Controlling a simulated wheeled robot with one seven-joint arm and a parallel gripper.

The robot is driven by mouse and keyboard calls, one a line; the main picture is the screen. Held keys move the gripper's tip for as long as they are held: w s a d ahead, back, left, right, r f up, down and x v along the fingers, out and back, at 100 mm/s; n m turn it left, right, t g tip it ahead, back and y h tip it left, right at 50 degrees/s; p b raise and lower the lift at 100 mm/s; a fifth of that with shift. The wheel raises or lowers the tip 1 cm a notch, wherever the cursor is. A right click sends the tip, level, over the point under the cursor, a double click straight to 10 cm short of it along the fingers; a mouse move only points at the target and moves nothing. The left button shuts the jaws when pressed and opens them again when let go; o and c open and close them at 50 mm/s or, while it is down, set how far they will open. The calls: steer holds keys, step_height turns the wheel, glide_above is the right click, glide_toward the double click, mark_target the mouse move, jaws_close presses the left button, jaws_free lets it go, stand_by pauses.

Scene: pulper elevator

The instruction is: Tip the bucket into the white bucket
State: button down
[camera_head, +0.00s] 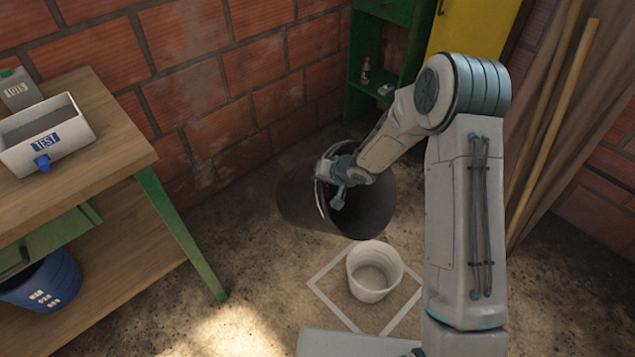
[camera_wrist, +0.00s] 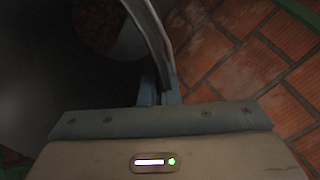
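The dark bucket (camera_head: 300,205) is off the floor, tilted far over, with its mouth facing right and down. My gripper (camera_head: 338,192) is at its mouth. In the wrist view the fingers (camera_wrist: 159,93) are closed around a curved metal strip (camera_wrist: 150,30), which looks like the dark bucket's rim or handle; I cannot tell which. The white bucket (camera_head: 357,285) stands upright on the floor, below and right of the dark bucket's mouth. Its visible inside is pale. The dark bucket's interior is mostly in shadow; a reddish patch shows at the top of the wrist view.
A white square outline (camera_head: 323,293) on the floor surrounds the white bucket. A wooden workbench (camera_head: 105,135) with a white TEST box (camera_head: 75,143) stands left, a blue bucket (camera_head: 45,285) under it. Green shelving (camera_head: 408,60) is behind; wooden boards (camera_head: 570,110) lean at right.

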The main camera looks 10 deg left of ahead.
steer(key=s+d+f+t+y+b, duration=0.1)
steer(key=s+d+f+y+b, duration=0.1)
steer(key=b, duration=0.7)
steer(key=s+d+f+t+y+b, duration=0.2)
steer(key=s+d+f+b, duration=0.1)
steer(key=d+b, duration=0.4)
steer(key=s+d+f+t+y+b, duration=0.1)
steer(key=s+d+f+y+b, duration=0.2)
steer(key=b, duration=0.7)
steer(key=shift+d+f+b, duration=0.35)
steer(key=shift+d+f, duration=0.45)
steer(key=shift+f, duration=0.3)
steer(key=s+d+f+t+y, duration=0.4)
steer(key=s+d, duration=0.3)
steer(key=d, duration=0.5)
steer(key=shift+s+d+f+m+y, duration=0.2)
steer(key=shift+f+m+y, duration=0.2)
steer(key=shift+f+y, duration=0.3)
steer(key=shift+r, duration=0.1)
stand_by(1.1)
